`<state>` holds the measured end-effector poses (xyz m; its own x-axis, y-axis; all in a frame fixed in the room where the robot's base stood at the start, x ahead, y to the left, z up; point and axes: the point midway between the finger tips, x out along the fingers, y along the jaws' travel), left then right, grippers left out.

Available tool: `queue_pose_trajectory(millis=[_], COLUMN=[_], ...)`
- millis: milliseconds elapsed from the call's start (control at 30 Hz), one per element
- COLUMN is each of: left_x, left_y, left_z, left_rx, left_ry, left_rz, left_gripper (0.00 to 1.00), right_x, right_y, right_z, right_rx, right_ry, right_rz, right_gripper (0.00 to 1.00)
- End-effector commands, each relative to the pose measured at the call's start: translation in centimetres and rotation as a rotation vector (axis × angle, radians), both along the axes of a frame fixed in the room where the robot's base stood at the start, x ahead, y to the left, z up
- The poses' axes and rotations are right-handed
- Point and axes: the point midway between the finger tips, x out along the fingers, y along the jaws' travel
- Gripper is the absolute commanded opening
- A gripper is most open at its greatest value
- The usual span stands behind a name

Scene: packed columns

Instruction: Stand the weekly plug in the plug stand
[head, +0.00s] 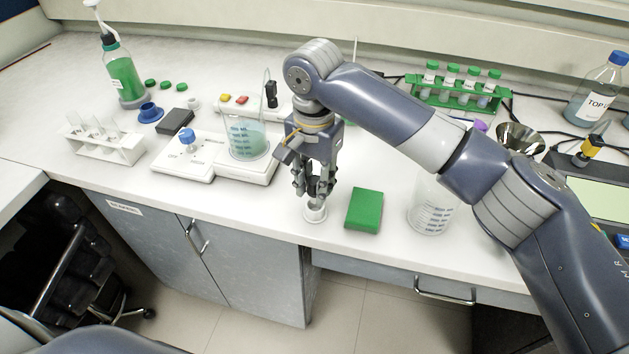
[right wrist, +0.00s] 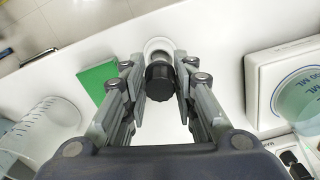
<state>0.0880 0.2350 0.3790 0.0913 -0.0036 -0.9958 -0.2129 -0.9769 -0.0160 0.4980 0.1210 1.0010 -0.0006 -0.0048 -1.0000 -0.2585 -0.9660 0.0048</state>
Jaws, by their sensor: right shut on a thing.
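My right gripper (head: 315,192) points down near the front edge of the bench and is shut on the weekly plug, whose dark ribbed top (right wrist: 160,82) shows between the fingertips (right wrist: 158,85) in the right wrist view. A small round white piece, which looks like the plug stand (head: 315,213), is directly below the fingertips. Its white rim (right wrist: 158,46) shows just beyond the dark top in the right wrist view. The fingers hide the plug's lower part, so I cannot tell whether it is seated in the stand. My left gripper is not in view.
A green block (head: 363,210) lies just right of the gripper, with a clear beaker (head: 432,212) beyond it. A stirrer hotplate (head: 256,170) with a beaker of teal liquid (head: 246,140) stands close on the left. The bench's front edge is near.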

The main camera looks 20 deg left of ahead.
Motion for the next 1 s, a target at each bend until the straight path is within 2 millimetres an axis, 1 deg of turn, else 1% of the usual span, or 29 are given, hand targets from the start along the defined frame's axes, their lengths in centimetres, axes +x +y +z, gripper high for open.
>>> queue_pose_trajectory(millis=[467,1000], left_x=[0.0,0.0], left_y=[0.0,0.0], left_z=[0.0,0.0], left_rx=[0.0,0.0], left_ry=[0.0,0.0], left_rz=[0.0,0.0], left_gripper=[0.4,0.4], right_x=[0.0,0.0], right_y=[0.0,0.0], right_z=[-0.1,-1.4], right_rx=[0.0,0.0], right_ry=[0.001,0.001], right_rz=[0.0,-0.001], right_gripper=[0.0,0.0])
